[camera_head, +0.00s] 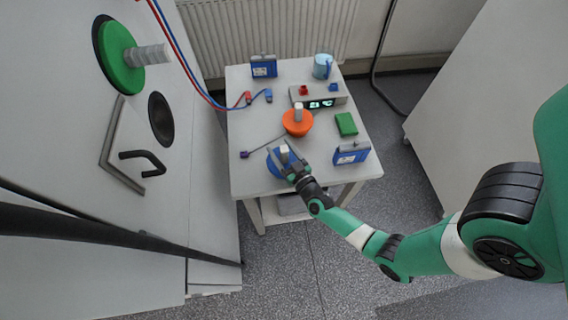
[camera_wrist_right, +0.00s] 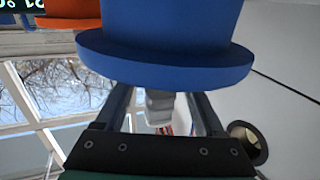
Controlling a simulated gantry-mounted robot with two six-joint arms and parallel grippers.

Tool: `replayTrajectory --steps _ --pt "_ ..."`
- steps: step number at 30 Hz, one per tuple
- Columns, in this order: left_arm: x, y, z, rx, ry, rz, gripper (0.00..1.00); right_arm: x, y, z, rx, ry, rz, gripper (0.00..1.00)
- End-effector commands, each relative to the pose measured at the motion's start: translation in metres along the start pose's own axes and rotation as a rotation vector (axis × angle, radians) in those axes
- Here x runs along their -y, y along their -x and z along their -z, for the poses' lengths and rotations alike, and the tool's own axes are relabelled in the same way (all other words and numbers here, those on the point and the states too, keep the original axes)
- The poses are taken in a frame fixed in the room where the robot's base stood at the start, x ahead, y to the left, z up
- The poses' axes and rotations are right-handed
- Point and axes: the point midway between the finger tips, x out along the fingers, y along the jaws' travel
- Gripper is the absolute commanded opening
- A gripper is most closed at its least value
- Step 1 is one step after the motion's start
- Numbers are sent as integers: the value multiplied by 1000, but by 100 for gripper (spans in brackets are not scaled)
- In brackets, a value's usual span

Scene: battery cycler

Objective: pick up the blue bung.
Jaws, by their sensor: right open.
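The blue bung (camera_head: 272,163) stands near the front left of the small white table, with its pale ribbed handle (camera_head: 284,149) pointing up. My right gripper (camera_head: 285,158) is at the bung, with its fingers by the handle. In the right wrist view, the wide blue flange of the bung (camera_wrist_right: 165,62) fills the upper middle. Its grey handle sits between the two dark fingers of my right gripper (camera_wrist_right: 161,98). The fingers are apart, with a visible gap on each side of the handle. My left gripper is not in view.
An orange bung (camera_head: 297,127) stands just behind the blue one. A purple-tipped rod (camera_head: 262,149) lies left, a blue-and-white box (camera_head: 351,155) and a green block (camera_head: 346,124) right. A device with lit displays (camera_head: 330,104) is behind. A green bung (camera_head: 118,66) is in the left panel.

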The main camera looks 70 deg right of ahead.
Motion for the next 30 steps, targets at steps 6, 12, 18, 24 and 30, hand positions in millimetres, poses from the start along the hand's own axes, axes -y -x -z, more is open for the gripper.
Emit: replayTrajectory --steps 6,12,18,24,30 --pt "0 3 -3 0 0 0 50 0 -13 -1 1 1 0 71" --pt "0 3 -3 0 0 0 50 0 -12 0 1 1 0 55" --pt "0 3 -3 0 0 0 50 0 -12 0 1 1 0 19" --pt "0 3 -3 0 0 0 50 0 -12 -1 1 1 0 0" --pt "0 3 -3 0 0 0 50 0 -12 -1 1 1 0 0"
